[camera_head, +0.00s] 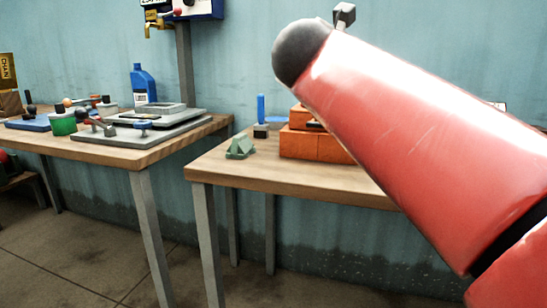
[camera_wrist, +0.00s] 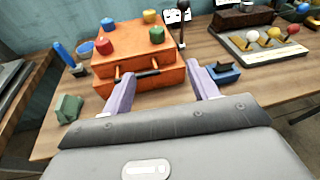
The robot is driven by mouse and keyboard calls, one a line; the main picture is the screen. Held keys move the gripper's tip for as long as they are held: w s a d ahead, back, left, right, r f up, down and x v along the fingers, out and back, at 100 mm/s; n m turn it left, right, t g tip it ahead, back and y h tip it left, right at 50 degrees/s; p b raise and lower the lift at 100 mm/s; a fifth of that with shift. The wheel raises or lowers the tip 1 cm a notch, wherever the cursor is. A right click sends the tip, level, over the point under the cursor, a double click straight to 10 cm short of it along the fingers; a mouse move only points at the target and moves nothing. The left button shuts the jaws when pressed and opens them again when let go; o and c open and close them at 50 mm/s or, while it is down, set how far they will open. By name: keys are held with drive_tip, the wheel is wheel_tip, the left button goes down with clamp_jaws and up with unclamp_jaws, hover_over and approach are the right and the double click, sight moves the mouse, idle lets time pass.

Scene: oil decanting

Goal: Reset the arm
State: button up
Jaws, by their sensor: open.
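My gripper (camera_wrist: 161,93) shows in the wrist view with its two pale purple fingers spread apart and nothing between them. It is above the right wooden table (camera_wrist: 270,92), in front of an orange box (camera_wrist: 137,50) with a dark handle and several coloured knobs on top. My red arm fills the right side of the head view and hides much of this table. The gripper itself cannot be made out in the head view. The orange box (camera_head: 308,143) shows there only in part, behind the arm.
A green block (camera_head: 240,146) and a blue-handled item (camera_head: 261,117) stand left of the box. A small blue block (camera_wrist: 221,71) and a panel with coloured balls (camera_wrist: 262,42) are to its right. The left table (camera_head: 110,150) holds a blue jug (camera_head: 143,84) and a green can (camera_head: 63,124).

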drive_tip(key=s+a+f+n+t+y, duration=0.15)
drive_tip(key=f+n+y, duration=0.25)
drive_tip(key=n, duration=0.6)
drive_tip(key=s+a+f+n+y, duration=0.3)
drive_tip(key=f+n, duration=0.1)
drive_tip(key=n, duration=0.6)
drive_tip(key=s+a+f+n+t+y, duration=0.15)
drive_tip(key=f+n+y, duration=0.25)
drive_tip(key=n, duration=0.7)
drive_tip(key=s+d+f+n+g+h, duration=0.1)
drive_tip(key=s+d+f+n+g, duration=0.1)
drive_tip(key=s+f, duration=0.3)
drive_tip(key=s+d+f+n+g+h, duration=0.1)
drive_tip(key=s+d+f+n+g, duration=0.2)
drive_tip(key=f, duration=0.8)
drive_tip(key=s+d+f+n+g+h, duration=0.2)
drive_tip(key=s+d+f+n+g, duration=0.1)
drive_tip(key=s+f, duration=0.5)
drive_tip(key=s+n+g, duration=0.1)
drive_tip(key=g, duration=0.1)
drive_tip(key=shift+d+f+g, duration=0.25)
drive_tip(key=shift+f+g, duration=0.05)
drive_tip(key=shift+f, duration=0.1)
